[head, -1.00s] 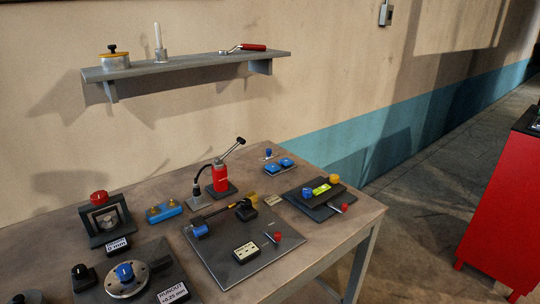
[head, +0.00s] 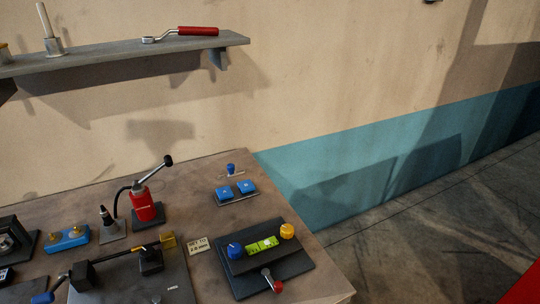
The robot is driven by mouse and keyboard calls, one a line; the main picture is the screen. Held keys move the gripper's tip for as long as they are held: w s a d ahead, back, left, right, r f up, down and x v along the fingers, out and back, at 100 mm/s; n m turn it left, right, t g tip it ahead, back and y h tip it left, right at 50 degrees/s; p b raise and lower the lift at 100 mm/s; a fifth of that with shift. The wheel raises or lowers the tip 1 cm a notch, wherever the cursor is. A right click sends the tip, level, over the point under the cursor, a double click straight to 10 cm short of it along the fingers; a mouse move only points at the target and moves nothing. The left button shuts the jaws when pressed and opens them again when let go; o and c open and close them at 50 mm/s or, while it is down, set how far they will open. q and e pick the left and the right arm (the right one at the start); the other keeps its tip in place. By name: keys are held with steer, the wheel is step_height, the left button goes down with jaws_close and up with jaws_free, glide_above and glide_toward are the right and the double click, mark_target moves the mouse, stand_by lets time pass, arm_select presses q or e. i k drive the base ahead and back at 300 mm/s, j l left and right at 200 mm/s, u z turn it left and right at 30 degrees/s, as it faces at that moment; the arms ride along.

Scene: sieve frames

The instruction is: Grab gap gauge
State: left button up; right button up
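No item is plainly marked as a gap gauge, and I cannot tell which one it is. Candidates on the workbench (head: 205,275) in the head view are a dark fixture (head: 275,267) with a green display, a blue knob, a yellow knob and a red-tipped lever, and two blue blocks (head: 235,192) side by side on a small plate. A small blue-topped piece (head: 231,169) stands just behind the blocks. A card (head: 198,246) reading "SET TO" and a millimetre value lies left of the fixture. Neither gripper shows.
A red hand pump (head: 143,205) with a black lever stands left of the blocks. A blue block with brass parts (head: 68,239) is farther left. A wall shelf (head: 120,56) holds a red-handled wrench (head: 182,33). Floor is open at the right.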

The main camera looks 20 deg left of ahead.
mark_target(231, 173)
steer(key=i+l+u, duration=0.75)
steer(key=l+u, duration=0.25)
